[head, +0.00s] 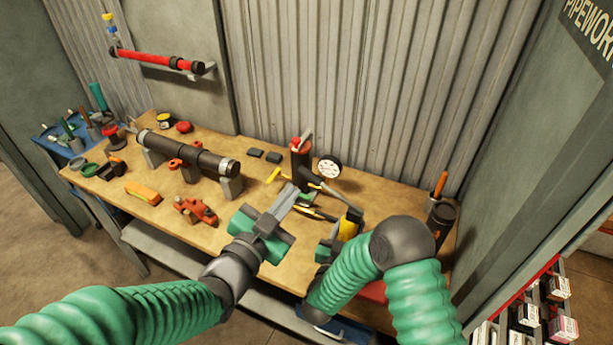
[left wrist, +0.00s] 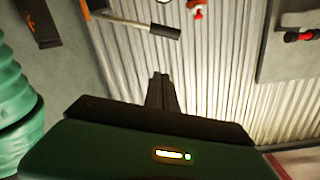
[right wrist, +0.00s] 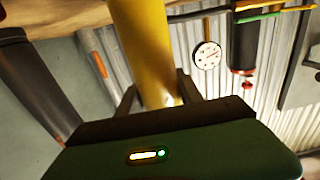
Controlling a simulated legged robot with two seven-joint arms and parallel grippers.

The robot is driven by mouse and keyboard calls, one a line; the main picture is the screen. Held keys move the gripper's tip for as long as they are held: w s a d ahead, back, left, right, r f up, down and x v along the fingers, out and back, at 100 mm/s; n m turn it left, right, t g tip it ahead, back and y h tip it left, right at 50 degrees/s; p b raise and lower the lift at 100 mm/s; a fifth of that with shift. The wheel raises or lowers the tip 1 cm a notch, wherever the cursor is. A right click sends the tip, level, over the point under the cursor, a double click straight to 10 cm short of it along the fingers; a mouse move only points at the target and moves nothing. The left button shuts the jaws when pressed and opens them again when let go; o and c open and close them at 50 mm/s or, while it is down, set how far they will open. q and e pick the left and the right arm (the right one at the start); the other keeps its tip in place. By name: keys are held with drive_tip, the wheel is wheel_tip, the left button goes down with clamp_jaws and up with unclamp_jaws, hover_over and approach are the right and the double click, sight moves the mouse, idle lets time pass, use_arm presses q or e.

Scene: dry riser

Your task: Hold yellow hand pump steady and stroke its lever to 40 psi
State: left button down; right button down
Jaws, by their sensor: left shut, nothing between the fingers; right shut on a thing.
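The yellow hand pump (head: 349,224) stands near the bench's front right, partly hidden by my right arm. In the right wrist view its yellow barrel (right wrist: 142,45) is between the fingers of my right gripper (right wrist: 160,92), which is shut on it. In the head view my right gripper (head: 336,243) is largely hidden. My left gripper (head: 290,194) is shut and empty, left of the pump. In the left wrist view a lever with a dark grip (left wrist: 165,32) lies beyond the fingertips (left wrist: 160,78), apparently apart from them. A white-faced gauge (head: 329,167) is behind the pump; its reading is illegible.
A dark upright pipe with a red top (head: 300,155) stands behind my left gripper. A black pipe (head: 190,153) on supports, an orange block (head: 142,193) and a red-orange tool (head: 195,211) occupy the left bench (head: 165,220). A dark container (head: 441,215) stands at the right end.

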use_arm(q)
hover_over(330, 190)
drive_tip(key=s+a, duration=0.1)
drive_tip(key=a, duration=0.4)
drive_tip(key=f, duration=0.1)
drive_tip(key=w+f, duration=0.1)
drive_tip(key=f, duration=0.2)
drive_tip(key=shift+w+a+f, duration=0.1)
drive_tip(key=shift+w+a, duration=0.1)
drive_tip(key=shift+a, duration=0.1)
